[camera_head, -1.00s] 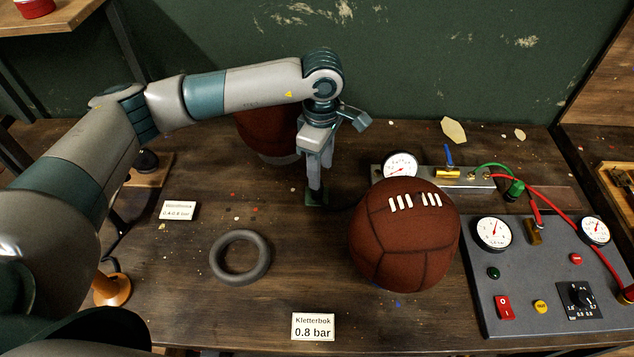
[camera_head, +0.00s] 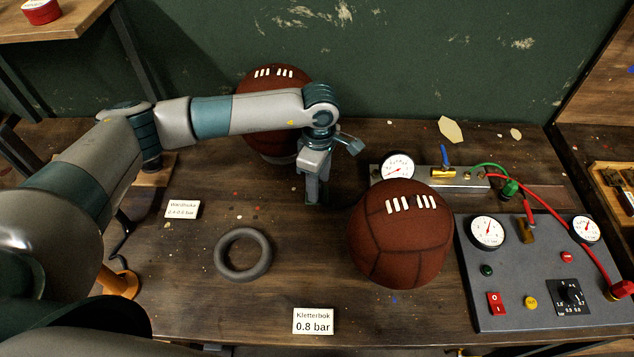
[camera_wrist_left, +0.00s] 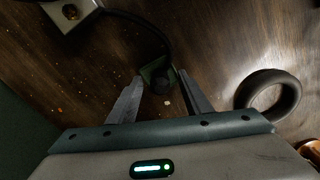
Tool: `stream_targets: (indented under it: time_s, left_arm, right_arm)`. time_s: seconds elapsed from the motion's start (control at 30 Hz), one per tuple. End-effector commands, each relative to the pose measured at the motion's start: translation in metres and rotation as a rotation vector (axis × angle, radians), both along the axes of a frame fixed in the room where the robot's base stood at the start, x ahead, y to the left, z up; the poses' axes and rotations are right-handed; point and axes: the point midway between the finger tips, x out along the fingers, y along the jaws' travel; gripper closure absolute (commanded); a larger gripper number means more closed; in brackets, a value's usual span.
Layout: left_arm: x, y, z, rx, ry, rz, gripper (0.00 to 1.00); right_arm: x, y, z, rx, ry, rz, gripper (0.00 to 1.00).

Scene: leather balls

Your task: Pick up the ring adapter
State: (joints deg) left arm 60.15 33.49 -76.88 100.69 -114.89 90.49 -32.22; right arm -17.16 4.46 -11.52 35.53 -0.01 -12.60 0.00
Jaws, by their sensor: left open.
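A thick grey ring (camera_head: 243,254) lies flat on the workbench, left of the front ball; it also shows at the right of the left wrist view (camera_wrist_left: 268,93). A small dark green piece (camera_wrist_left: 152,70) with a dark hose or cable running from it shows between the fingertips in the wrist view. I cannot tell which of the two is the ring adapter. My left gripper (camera_head: 315,198) points down, behind and right of the grey ring. Its fingers (camera_wrist_left: 161,80) are apart, one on each side of the green piece. The green piece is hidden in the head view.
A brown leather ball (camera_head: 401,235) sits right of the gripper, near a gauge block (camera_head: 440,182). A second ball (camera_head: 280,82) is behind my arm. A control panel (camera_head: 530,285) stands right.

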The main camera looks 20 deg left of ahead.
Motion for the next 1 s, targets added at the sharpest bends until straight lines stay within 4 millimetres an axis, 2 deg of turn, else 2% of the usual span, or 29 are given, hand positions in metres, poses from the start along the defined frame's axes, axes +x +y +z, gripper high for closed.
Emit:
stream_targets:
  time_s: [0.03,0.2,0.67,0.83,1.0]
  left_arm:
    - [0.000,-0.001,-0.004,-0.001,0.002,0.000,0.55]
    - [0.000,0.000,-0.016,-0.001,-0.001,0.000,0.55]
    - [0.000,0.000,-0.017,-0.001,-0.001,-0.001,0.55]
    - [0.000,0.000,-0.017,-0.001,-0.001,-0.001,0.96]
    - [0.000,0.000,-0.017,-0.001,-0.001,0.000,0.97]
  right_arm:
    - [0.000,-0.001,0.006,-0.001,0.001,0.000,0.34]
    - [0.000,-0.004,0.009,-0.004,0.001,0.001,0.34]
    - [0.000,-0.005,0.008,-0.005,0.001,0.000,0.34]
    - [-0.001,-0.004,0.008,-0.004,0.001,0.000,0.34]
    - [-0.001,-0.002,0.008,-0.002,0.001,-0.001,0.34]
